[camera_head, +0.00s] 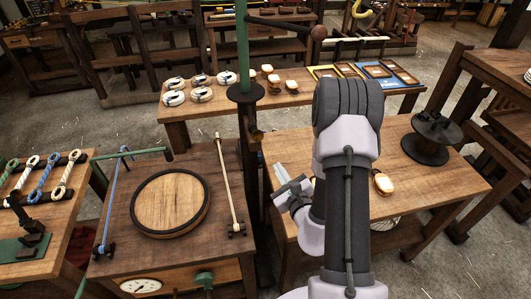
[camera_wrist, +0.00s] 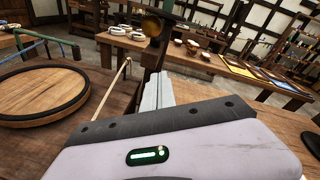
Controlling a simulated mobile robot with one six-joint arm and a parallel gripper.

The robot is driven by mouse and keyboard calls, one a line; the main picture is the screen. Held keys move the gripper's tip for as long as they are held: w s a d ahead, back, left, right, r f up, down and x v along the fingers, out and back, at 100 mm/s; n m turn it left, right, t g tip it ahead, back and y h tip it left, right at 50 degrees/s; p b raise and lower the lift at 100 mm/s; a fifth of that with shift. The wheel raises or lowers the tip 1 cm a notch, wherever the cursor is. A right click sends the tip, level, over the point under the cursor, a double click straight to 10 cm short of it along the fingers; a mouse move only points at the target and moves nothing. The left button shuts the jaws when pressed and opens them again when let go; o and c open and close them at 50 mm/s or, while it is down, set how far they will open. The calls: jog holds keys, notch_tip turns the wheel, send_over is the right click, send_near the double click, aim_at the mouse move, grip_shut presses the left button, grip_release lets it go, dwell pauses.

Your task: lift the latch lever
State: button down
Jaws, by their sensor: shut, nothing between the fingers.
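My gripper (camera_head: 281,172) is shut and empty, held over the near left part of the right bench, its fingers pointing up and left. In the wrist view the closed fingers (camera_wrist: 158,88) point toward a dark upright post with a round brown knob (camera_wrist: 151,25) on it. The fingers are apart from the knob. In the head view a green post (camera_head: 242,45) stands between the benches and carries a dark arm ending in a brown ball (camera_head: 319,32). A small brownish piece (camera_head: 257,135) sits lower on the post. I cannot tell which part is the latch lever.
The left bench holds a round wooden disc (camera_head: 170,203) with a dark rim and a pale rod (camera_head: 229,184). A dark spool (camera_head: 432,138) stands on the right bench (camera_head: 450,185). Rope coils (camera_head: 173,98) lie on the back table. Rope hanks (camera_head: 42,174) lie far left.

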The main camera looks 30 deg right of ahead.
jog(key=w+r, duration=0.2)
jog(key=w, duration=0.6)
jog(key=shift+a+r, duration=0.2)
jog(key=shift+r, duration=0.1)
jog(key=shift+r, duration=0.1)
